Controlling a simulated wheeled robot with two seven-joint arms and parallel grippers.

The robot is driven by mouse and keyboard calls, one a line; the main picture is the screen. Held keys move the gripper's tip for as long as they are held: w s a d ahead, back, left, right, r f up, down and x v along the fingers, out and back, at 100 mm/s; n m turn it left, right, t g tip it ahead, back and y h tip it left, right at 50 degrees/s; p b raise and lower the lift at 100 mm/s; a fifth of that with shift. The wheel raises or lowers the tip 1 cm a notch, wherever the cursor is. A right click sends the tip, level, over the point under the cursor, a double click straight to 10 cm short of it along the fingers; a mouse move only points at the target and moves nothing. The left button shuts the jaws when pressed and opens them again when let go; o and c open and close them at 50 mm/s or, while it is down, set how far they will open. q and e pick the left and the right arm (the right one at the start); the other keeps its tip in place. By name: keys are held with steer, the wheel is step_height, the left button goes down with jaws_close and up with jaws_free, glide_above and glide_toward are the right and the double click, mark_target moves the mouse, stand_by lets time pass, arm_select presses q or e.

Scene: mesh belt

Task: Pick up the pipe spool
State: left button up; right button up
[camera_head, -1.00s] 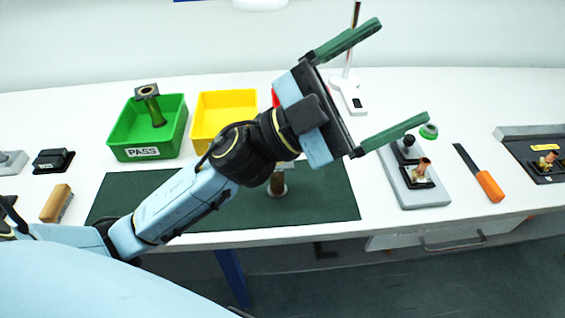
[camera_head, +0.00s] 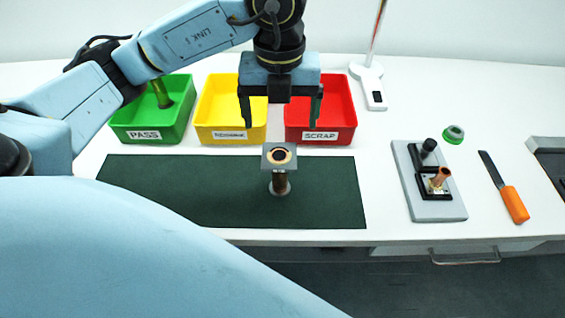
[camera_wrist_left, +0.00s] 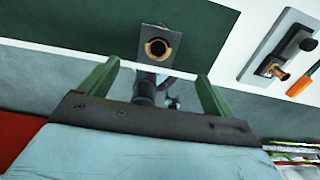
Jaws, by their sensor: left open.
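The pipe spool (camera_head: 280,182) stands upright on the dark green mat (camera_head: 150,190). My right gripper is not in view.
Behind the mat stand a green PASS bin (camera_head: 118,133) with another spool (camera_head: 160,93) inside, a yellow bin (camera_head: 203,134) and a red SCRAP bin (camera_head: 345,136). To the right are a grey fixture plate (camera_head: 440,209) and an orange-handled tool (camera_head: 514,204). The mat around the spool is clear.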

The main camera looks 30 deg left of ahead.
mark_target(280, 155)
arm_select(q)
step_height(280, 155, down, 13)
steer(key=shift+a+f+b, duration=0.1)
steer(key=shift+b, duration=0.3)
steer(key=c, duration=1.5)
